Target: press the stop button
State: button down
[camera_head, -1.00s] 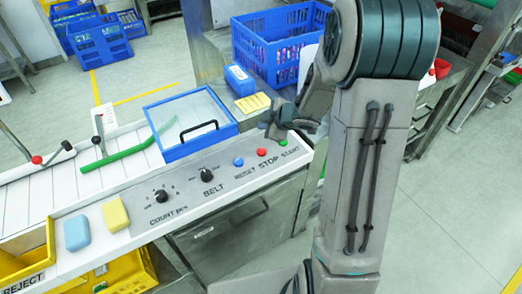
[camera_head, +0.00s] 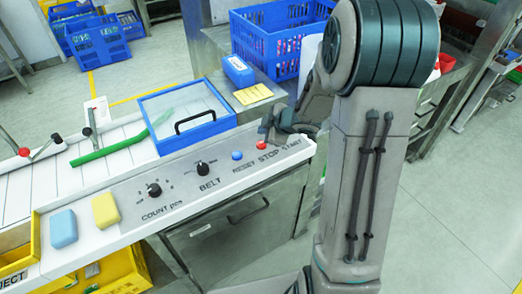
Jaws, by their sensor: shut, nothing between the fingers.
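The red stop button (camera_head: 262,145) sits on the grey control panel (camera_head: 215,193), above the printed word STOP. My gripper (camera_head: 265,131) is shut and empty, with its fingertips just behind and above the red button in the picture. I cannot tell whether it touches the button. The blue reset button (camera_head: 237,155) is to the left and in the clear. The green start button is hidden behind my gripper.
Two black knobs, the belt knob (camera_head: 202,168) and the count knob (camera_head: 154,189), are on the panel's left. A blue-framed clear lid (camera_head: 187,118) lies behind them. A yellow note (camera_head: 254,94) and a blue crate (camera_head: 281,40) are beyond my gripper.

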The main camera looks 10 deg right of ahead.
aim_at(258, 141)
jog(key=shift+f+b, duration=0.75)
jog(key=shift+f, duration=0.7)
jog(key=shift+f, duration=0.1)
dwell(0.8)
jog(key=shift+f, duration=0.3)
jog(key=shift+f+b, duration=0.45)
jog(key=shift+b, duration=0.1)
dwell(0.7)
jog(key=shift+r, duration=0.1)
jog(key=shift+r+p, duration=0.8)
jog(key=shift+p, duration=0.25)
notch_tip(258, 141, up, 5)
jog(key=p, duration=0.5)
